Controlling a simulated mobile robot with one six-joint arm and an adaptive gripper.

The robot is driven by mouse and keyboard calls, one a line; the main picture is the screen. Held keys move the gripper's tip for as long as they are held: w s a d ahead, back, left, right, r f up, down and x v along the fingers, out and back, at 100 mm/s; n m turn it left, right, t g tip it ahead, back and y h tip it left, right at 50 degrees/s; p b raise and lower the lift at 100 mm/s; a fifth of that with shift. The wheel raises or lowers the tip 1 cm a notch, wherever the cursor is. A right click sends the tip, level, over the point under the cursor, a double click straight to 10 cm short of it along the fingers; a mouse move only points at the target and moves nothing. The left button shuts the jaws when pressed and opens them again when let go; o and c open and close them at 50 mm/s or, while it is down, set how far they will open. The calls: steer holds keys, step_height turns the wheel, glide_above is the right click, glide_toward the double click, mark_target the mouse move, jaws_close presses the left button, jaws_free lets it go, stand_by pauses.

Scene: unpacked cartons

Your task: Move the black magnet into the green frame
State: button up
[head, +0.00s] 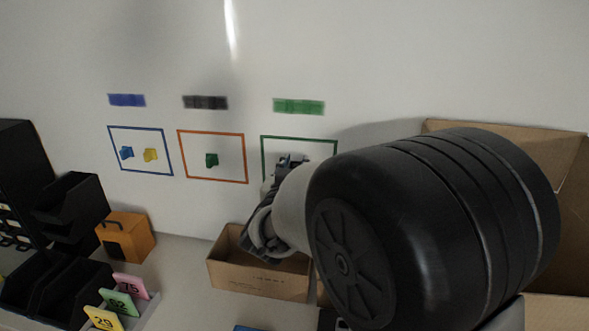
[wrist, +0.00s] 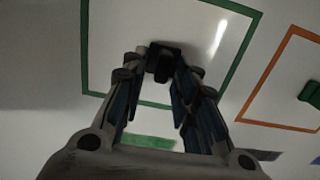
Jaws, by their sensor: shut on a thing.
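The green frame (head: 300,137) is drawn on the white wall, at the right of a row of frames. It also shows in the wrist view (wrist: 240,62), where the picture is turned over. My gripper (wrist: 160,72) is shut on the black magnet (wrist: 160,56), which shows as a dark block at the fingertips. The magnet appears inside the green outline, at or close to the wall; I cannot tell whether it touches. In the head view my gripper (head: 284,166) is in front of the green frame, and my arm hides its lower right part. The magnet cannot be made out there.
An orange frame (head: 213,132) holds a green magnet (head: 211,160). A blue frame (head: 140,129) holds a blue magnet (head: 126,153) and a yellow magnet (head: 150,155). An open carton (head: 255,279) stands below my gripper. Black bins (head: 70,212) and an orange box (head: 127,237) stand left.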

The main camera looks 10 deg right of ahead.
steer(key=shift+w+d, duration=0.1)
steer(key=shift+w, duration=0.2)
steer(key=o, duration=0.9)
steer(key=shift+c, duration=0.2)
steer(key=shift+o, duration=0.3)
steer(key=o, duration=0.5)
steer(key=v, duration=0.8)
steer(key=shift+f, duration=0.2)
